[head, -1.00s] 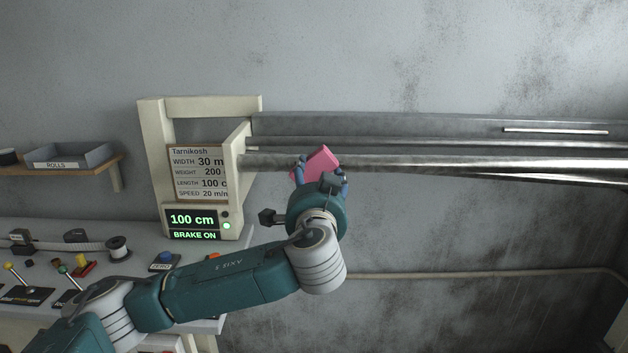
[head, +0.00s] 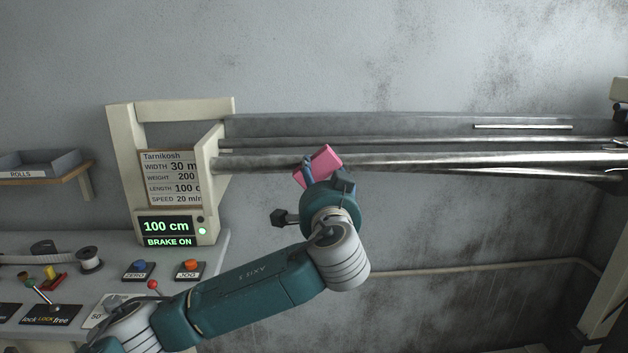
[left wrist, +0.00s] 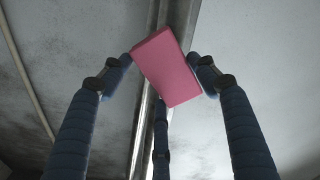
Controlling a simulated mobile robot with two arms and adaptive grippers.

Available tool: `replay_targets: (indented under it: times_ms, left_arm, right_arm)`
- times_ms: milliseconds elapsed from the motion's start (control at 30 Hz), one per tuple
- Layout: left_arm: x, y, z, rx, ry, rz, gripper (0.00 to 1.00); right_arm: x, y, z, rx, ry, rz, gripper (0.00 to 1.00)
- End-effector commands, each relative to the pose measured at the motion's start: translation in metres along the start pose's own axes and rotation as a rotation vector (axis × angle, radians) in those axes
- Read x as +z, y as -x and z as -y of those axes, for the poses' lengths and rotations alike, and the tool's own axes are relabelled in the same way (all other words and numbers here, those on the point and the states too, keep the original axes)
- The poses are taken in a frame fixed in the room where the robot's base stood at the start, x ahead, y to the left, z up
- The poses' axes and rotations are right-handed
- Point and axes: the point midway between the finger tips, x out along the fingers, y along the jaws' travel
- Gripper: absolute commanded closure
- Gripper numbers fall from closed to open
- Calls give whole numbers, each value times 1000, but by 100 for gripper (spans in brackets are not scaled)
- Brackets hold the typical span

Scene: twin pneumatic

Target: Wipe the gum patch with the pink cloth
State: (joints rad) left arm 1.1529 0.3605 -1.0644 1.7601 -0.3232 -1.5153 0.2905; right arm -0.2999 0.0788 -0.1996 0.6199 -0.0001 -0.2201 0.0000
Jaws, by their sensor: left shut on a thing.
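The pink cloth (head: 322,164) is a folded block in my left gripper (head: 316,170), in front of the metal rollers in the head view. In the left wrist view the cloth (left wrist: 168,66) sits between the fingers of the left gripper (left wrist: 166,72), which are shut on it. The cloth overlaps the long roller (head: 440,161) in the picture; I cannot tell whether it touches it. I cannot make out a gum patch in either view; the cloth and gripper hide part of the roller. My right gripper is not in view.
The cream machine frame (head: 122,165) stands left of the gripper, with a display (head: 168,227) reading 100 cm and BRAKE ON. A control desk (head: 120,253) with levers and buttons lies below left. A grey tray (head: 40,165) sits on a wall shelf.

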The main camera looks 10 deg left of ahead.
Motion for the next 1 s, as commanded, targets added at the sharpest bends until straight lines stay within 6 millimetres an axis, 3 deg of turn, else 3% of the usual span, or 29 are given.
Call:
replay_targets:
  times_ms: [500, 733, 1000]
  left_arm:
    - [-26, -3, -21, 1, 0, -2, 61]
    - [-22, -2, -19, 1, -1, 0, 61]
    - [-4, -2, -4, -1, -1, 3, 61]
  right_arm:
    - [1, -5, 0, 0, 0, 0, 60]
    - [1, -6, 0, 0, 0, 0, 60]
    - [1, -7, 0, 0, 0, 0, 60]
